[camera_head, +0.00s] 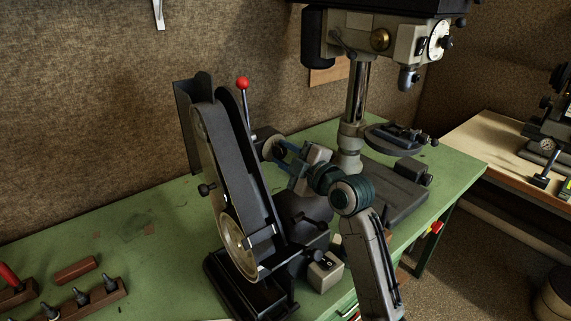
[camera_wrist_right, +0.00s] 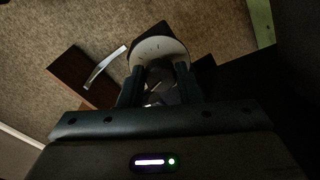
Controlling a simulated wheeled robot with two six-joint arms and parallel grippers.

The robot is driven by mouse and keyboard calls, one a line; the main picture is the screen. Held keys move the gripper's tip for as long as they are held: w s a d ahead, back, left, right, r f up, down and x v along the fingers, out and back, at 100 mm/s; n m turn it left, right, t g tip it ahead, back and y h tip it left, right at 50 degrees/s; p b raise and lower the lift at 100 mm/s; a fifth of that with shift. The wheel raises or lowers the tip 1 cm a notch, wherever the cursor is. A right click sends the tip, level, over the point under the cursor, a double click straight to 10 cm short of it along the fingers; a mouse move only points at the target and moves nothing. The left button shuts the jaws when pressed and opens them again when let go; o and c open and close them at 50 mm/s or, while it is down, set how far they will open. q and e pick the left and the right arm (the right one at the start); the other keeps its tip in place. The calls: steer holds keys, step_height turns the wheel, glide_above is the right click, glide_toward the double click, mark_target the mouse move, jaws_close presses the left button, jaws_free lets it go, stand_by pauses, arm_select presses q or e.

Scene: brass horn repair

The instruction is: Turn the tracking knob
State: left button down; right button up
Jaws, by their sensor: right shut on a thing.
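The belt sander (camera_head: 238,165) stands on the green bench, with its dark belt arm tilted upright. The tracking knob (camera_head: 272,147) is a round, pale-faced disc on the sander's right side. My right gripper (camera_head: 279,150) reaches it from the right and is shut on it. In the right wrist view the knob (camera_wrist_right: 160,47) sits between the two fingers of my right gripper (camera_wrist_right: 159,75), its pale face partly showing. The fingers hide part of its sides. My left gripper is in neither view.
A red-ball lever (camera_head: 243,83) rises just behind the sander. A drill press (camera_head: 355,95) stands close to the right of my right gripper. A switch box (camera_head: 325,271) is at the sander's base. Tool holders (camera_head: 88,300) lie at the front left; the green bench (camera_head: 130,230) between is mostly clear.

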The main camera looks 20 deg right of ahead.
steer(key=shift+f+n+b, duration=0.1)
steer(key=shift+n+b, duration=1.05)
steer(key=shift+n, duration=0.25)
steer(key=o, duration=1)
steer(key=shift+c, duration=0.2)
steer(key=b+v, duration=0.3)
steer(key=v, duration=0.7)
steer(key=shift+s+b, duration=0.35)
steer(key=shift+s, duration=0.05)
steer(key=shift+d, duration=0.1)
